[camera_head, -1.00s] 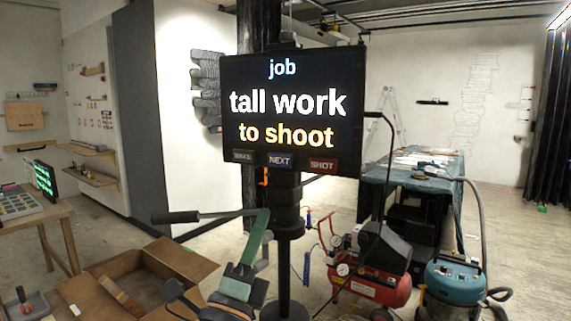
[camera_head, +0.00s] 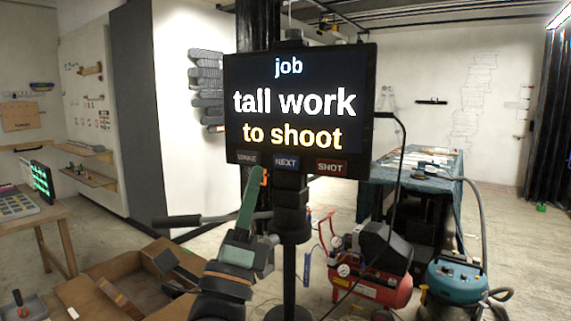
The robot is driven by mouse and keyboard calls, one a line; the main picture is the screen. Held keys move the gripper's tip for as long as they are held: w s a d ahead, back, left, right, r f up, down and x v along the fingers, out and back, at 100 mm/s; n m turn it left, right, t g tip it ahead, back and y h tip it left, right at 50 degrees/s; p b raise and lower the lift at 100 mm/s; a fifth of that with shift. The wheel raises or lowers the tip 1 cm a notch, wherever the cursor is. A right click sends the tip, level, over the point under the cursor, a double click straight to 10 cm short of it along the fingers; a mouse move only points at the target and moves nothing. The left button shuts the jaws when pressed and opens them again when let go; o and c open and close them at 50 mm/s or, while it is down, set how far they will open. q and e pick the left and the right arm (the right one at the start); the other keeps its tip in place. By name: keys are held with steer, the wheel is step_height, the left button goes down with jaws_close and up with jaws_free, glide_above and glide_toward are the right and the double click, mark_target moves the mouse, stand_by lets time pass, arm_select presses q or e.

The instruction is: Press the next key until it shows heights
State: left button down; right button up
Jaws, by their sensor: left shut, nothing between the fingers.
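A dark screen (camera_head: 300,108) on a black post shows "job" in pale blue, "tall work" in white and "to shoot" in orange-yellow. Along its lower edge are three keys: a dark grey one at the left (camera_head: 247,158), the blue NEXT key (camera_head: 286,162) in the middle and the red SHOT key (camera_head: 331,167) at the right. My left gripper (camera_head: 255,178) is shut and empty, its green finger pointing up. Its tip is just below the grey key, left of and lower than NEXT; I cannot tell the gap in depth. My right gripper is not in view.
An open cardboard box (camera_head: 125,275) lies at the lower left. A red compressor (camera_head: 370,285) and a teal vacuum (camera_head: 456,282) stand at the right. A table with a blue cloth (camera_head: 455,180) is behind them. A wooden table (camera_head: 50,215) is at the far left.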

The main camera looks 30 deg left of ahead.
mark_target(279, 173)
arm_select(q)
steer(key=w, duration=0.5)
steer(key=w+b, duration=0.1)
steer(key=w, duration=0.1)
steer(key=shift+w+a, duration=0.2)
steer(key=shift+a, duration=0.05)
steer(key=shift+w, duration=0.1)
stand_by(1.7)
steer(key=shift+w, duration=0.3)
steer(key=shift+w, duration=0.45)
stand_by(0.6)
steer(key=shift+s, duration=0.85)
